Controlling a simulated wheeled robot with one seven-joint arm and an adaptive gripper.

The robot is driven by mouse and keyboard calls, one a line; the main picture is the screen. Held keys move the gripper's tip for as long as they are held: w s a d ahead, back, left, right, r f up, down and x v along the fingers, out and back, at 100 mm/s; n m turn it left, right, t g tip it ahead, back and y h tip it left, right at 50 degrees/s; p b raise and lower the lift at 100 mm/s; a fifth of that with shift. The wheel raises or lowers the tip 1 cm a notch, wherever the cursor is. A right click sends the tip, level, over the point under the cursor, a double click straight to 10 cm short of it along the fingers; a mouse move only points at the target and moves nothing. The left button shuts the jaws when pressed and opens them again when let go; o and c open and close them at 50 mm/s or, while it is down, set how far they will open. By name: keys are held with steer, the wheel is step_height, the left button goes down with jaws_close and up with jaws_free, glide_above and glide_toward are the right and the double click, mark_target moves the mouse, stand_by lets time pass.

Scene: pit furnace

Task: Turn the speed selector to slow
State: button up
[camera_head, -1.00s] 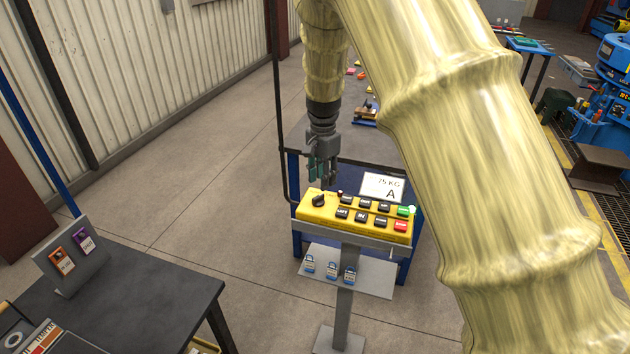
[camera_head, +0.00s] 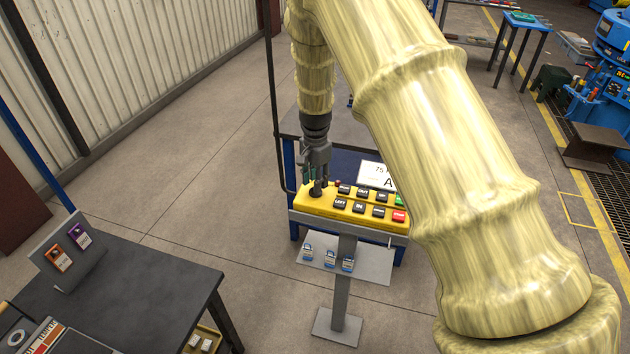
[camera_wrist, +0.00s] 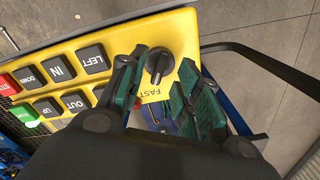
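The speed selector (camera_wrist: 158,62) is a black rotary knob at the end of the yellow control box (camera_head: 352,208), beside the LEFT button. In the wrist view the word FAST shows on the yellow face beside the knob; no other selector label is readable. My gripper (camera_head: 316,190) points down over the knob in the head view and partly hides it there. In the wrist view its two green-padded fingers (camera_wrist: 160,95) are spread apart, with the knob showing between and just beyond them. I cannot tell whether a finger touches it.
Black buttons marked LEFT (camera_wrist: 93,58), IN, DOWN, OUT and UP sit close to the knob, with a red (camera_head: 399,216) and a green button at the far end. A dark table (camera_head: 150,300) stands at the left.

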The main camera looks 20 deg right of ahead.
steer(key=shift+s+f, duration=0.15)
steer(key=shift+f, duration=0.15)
steer(key=shift+w+f+p, duration=0.2)
steer(key=shift+f+p, duration=0.1)
steer(key=shift+f, duration=0.5)
steer(key=shift+s, duration=0.1)
steer(key=shift+r, duration=0.1)
jaws_close()
